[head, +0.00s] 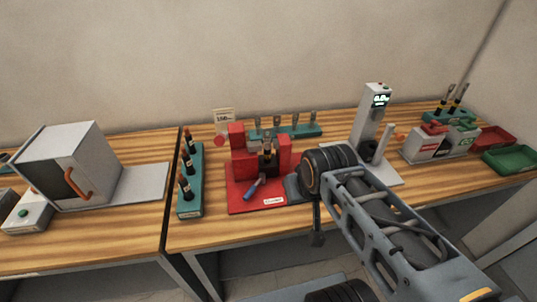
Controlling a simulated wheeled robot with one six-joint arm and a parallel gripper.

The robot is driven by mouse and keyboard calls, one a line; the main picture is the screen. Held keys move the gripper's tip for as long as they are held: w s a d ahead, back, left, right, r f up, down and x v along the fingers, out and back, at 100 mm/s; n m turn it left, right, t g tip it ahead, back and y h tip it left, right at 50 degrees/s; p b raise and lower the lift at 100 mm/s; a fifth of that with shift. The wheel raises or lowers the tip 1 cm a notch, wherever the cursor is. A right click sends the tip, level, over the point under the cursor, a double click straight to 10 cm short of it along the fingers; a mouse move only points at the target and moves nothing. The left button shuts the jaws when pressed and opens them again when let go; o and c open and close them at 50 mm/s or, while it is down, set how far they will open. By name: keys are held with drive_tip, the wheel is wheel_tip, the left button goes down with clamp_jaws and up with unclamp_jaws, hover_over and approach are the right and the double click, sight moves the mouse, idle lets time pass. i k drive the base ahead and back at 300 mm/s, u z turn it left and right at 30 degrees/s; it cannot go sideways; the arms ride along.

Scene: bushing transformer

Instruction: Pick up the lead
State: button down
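I cannot tell for certain which item is the lead. Several upright metal-tipped pieces (294,122) stand in a teal rack (312,131) behind the red fixture (268,203); they may be leads. A dark bushing with a brass-coloured top (267,150) stands in the red fixture, and a blue-handled lever (254,188) sticks out at its front. My gripper (295,187) is at the right side of the red fixture, pointing left, close to it. Its fingers are small and dark, so I cannot see whether they are open or hold anything. My wrist hides the table behind it.
A teal rack (189,208) with several dark bushings stands left of the fixture. A grey box with an orange handle (80,185) is far left. A display post (374,118) and red and green trays (510,160) are right. Clear table lies front-left of the fixture.

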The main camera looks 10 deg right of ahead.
sight(267, 139)
drive_tip(key=u, duration=2.85)
drive_tip(key=i, duration=0.3)
drive_tip(key=z, duration=2.45)
drive_tip(key=i, duration=0.5)
